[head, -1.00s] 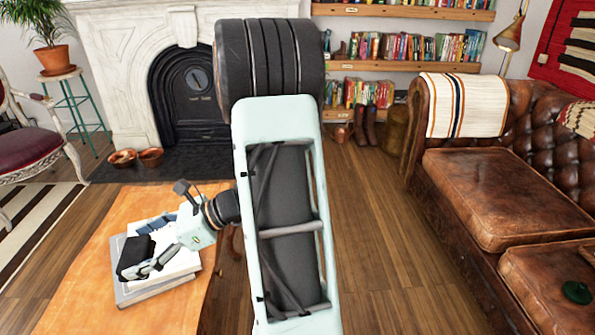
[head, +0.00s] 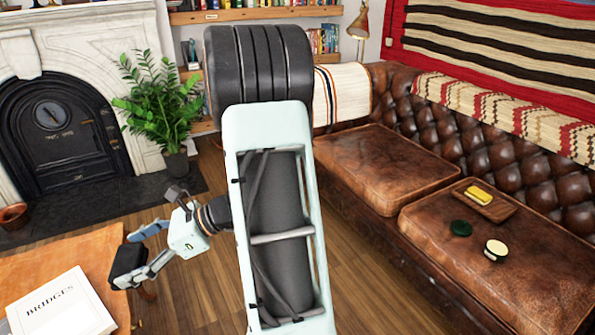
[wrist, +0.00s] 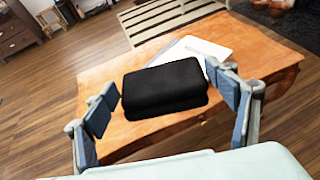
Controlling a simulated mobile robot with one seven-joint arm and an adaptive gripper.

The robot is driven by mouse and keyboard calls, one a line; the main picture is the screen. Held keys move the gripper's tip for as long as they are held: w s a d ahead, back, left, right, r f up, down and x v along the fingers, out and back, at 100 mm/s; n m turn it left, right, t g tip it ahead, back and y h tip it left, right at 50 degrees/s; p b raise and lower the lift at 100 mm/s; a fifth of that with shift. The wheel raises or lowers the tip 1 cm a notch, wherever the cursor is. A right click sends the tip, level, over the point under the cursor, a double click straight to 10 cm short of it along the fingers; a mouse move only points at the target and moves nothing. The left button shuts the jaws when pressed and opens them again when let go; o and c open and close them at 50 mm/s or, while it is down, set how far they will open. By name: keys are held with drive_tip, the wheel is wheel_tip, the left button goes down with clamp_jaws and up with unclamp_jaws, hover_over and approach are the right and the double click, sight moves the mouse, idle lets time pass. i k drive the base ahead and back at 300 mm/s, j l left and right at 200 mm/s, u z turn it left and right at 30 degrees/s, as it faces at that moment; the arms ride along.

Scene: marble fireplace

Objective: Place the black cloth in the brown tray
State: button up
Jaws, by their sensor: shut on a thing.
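The folded black cloth (head: 126,263) is held in my gripper (head: 138,258), above the table's edge at the lower left of the head view. In the wrist view the cloth (wrist: 165,86) lies between the two fingers, seen against the table. The brown tray (head: 498,211) rests on the right-hand seat of the sofa, at the right of the head view, well away from my gripper. A yellow item (head: 479,195) lies in the tray. The tray is not visible in the wrist view.
A green round item (head: 461,228) and a cream-topped round one (head: 496,249) sit in front of the tray. The brown leather sofa (head: 390,175) runs along the right. A white book (head: 62,303) lies on the orange-brown table (head: 75,254). Wooden floor lies between.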

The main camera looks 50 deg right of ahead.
sight(495, 209)
drive_tip(key=z, duration=0.4)
drive_tip(key=l+z, duration=0.1)
drive_tip(key=z, duration=0.35)
drive_tip(key=l+z, duration=0.1)
drive_tip(key=z, duration=1.15)
drive_tip(key=i+l+z, duration=0.1)
drive_tip(key=z, duration=0.25)
drive_tip(key=i+l+z, duration=0.1)
drive_tip(key=z, duration=0.2)
drive_tip(key=i+z, duration=0.15)
drive_tip(key=z, duration=0.2)
drive_tip(key=i+z, duration=0.65)
drive_tip(key=i+j, duration=0.15)
drive_tip(key=i, duration=0.25)
